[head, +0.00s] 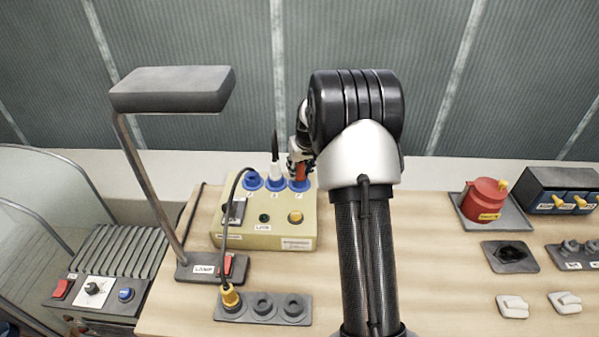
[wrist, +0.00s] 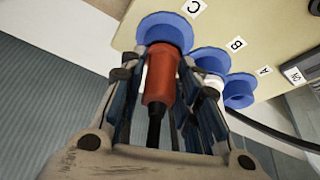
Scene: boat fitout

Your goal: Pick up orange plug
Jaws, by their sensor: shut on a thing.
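The orange plug (wrist: 160,82) stands at the blue socket labelled C (wrist: 165,27) on the beige box (head: 250,228). Its black cable end points toward my wrist camera. In the head view the orange plug (head: 301,174) is partly hidden by my gripper (head: 298,160). In the wrist view my gripper (wrist: 170,95) has its fingers on both sides of the plug and is shut on it. The plug's tip is hidden at the socket, so I cannot tell how deep it sits.
A white plug (head: 275,172) with a dark cable stands in the middle blue socket. A grey lamp (head: 172,90) stands at the left. A yellow plug (head: 230,298) sits in the grey socket strip (head: 263,308). A red knob (head: 484,198) is at the right.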

